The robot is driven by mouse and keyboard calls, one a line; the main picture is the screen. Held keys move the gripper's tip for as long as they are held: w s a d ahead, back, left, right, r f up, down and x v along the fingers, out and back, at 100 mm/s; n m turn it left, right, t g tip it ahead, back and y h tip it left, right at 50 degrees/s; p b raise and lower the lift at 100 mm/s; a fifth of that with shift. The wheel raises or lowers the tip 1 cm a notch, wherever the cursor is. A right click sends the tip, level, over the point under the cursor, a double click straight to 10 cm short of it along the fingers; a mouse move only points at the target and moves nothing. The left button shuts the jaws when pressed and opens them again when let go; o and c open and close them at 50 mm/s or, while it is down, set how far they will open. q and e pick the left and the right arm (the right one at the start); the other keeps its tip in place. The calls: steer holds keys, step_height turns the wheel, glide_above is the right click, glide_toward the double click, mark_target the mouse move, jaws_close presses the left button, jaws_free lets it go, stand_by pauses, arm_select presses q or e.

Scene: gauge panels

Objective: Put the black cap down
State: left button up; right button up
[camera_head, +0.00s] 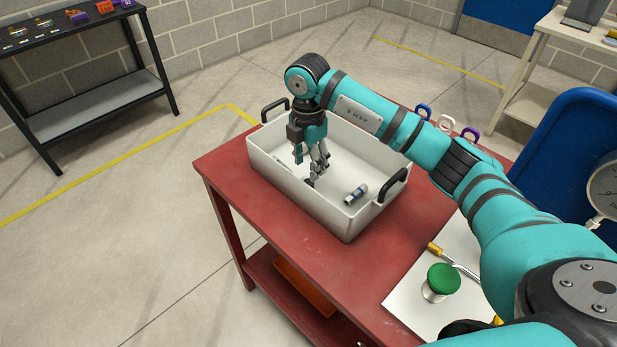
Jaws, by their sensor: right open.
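My right gripper (311,167) points down inside the white bin (297,205) on the red table, with its fingers apart. A small dark thing (309,183) lies low in the bin, right at the fingertips. It may be the black cap, but it is too small and too covered by the fingers to be sure. I cannot tell whether the fingers touch it. My left gripper is not in view.
A metal fitting (356,194) lies in the bin, to the right of the gripper. The bin has raised walls and black handles.

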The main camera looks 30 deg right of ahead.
mark_target(308, 181)
step_height(308, 181, up, 6)
steer(key=shift+b, duration=0.4)
